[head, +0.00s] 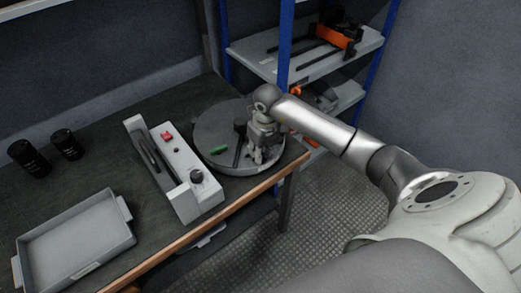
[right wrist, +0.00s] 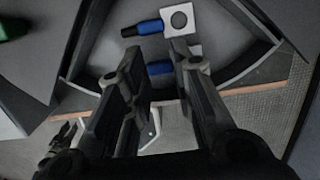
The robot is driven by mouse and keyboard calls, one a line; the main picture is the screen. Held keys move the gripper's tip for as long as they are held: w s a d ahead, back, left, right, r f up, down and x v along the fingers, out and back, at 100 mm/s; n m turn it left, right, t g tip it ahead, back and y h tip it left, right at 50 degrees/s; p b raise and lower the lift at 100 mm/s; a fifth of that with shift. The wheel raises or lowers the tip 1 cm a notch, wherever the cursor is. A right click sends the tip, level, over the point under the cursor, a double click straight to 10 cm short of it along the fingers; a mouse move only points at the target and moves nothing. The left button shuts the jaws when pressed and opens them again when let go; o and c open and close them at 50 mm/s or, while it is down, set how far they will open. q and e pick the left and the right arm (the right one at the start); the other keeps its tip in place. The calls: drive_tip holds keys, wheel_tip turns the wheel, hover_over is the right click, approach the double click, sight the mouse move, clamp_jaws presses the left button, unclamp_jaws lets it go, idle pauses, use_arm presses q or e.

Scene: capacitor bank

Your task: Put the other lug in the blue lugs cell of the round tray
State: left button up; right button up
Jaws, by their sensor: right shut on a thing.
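The round tray (head: 211,118) is grey with dividing walls and stands at the right end of the bench. My right gripper (head: 257,158) is over its near right part. In the right wrist view the gripper (right wrist: 157,58) is shut on a lug with a blue sleeve (right wrist: 160,68); the fingers hide most of it. Another lug (right wrist: 179,19), a pale square plate with a hole and a blue sleeve, lies in the tray just beyond the fingertips. I cannot tell whether the held lug touches the tray floor. My left gripper is not in view.
A grey box with a red button (head: 167,136) and black knob (head: 197,176) stands left of the tray. A green piece (head: 219,150) lies in the tray. An empty grey bin (head: 75,245) and two black cylinders (head: 29,158) are further left. A shelf rack (head: 300,65) stands behind.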

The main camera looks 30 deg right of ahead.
drive_tip(key=o, duration=0.9)
drive_tip(key=shift+c, duration=0.2)
wheel_tip(320, 180, up, 13)
drive_tip(key=s, duration=0.1)
drive_tip(key=shift+s, duration=0.3)
drive_tip(key=shift+d, duration=0.1)
